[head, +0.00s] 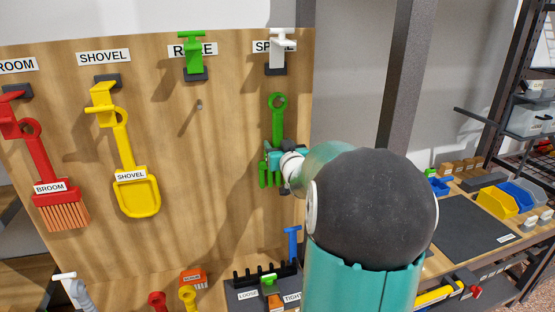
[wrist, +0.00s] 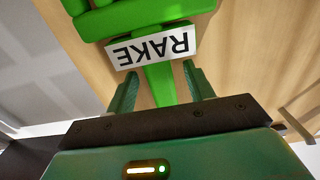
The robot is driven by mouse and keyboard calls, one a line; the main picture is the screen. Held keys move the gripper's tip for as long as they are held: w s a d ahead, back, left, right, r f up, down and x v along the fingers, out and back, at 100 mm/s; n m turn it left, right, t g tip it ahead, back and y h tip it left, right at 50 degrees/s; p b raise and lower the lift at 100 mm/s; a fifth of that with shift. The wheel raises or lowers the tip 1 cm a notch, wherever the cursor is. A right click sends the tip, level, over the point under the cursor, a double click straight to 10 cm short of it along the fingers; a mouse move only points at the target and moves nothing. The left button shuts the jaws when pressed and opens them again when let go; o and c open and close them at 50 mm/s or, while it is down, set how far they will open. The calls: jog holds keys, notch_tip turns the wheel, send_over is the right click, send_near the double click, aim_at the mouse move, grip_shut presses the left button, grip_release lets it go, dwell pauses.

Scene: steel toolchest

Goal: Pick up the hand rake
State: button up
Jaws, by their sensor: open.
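The green hand rake (head: 277,120) is upright against the wooden board near its right edge, ring end up and tines down. My gripper (head: 273,157) is at its lower part and hides some of it. In the wrist view the rake's green shaft (wrist: 158,88) lies between the two open fingers of my gripper (wrist: 160,76), with a gap on each side. The white RAKE label (wrist: 153,47) and the green head (wrist: 140,18) are just beyond the fingertips. I see no finger closed on the rake.
The wooden board (head: 225,150) also holds a yellow shovel (head: 137,195) and a red broom (head: 50,185) at left. A dark rack (head: 255,290) stands below, and a workbench with bins (head: 495,202) is at right.

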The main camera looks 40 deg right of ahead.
grip_shut()
jog(key=shift+r, duration=0.2)
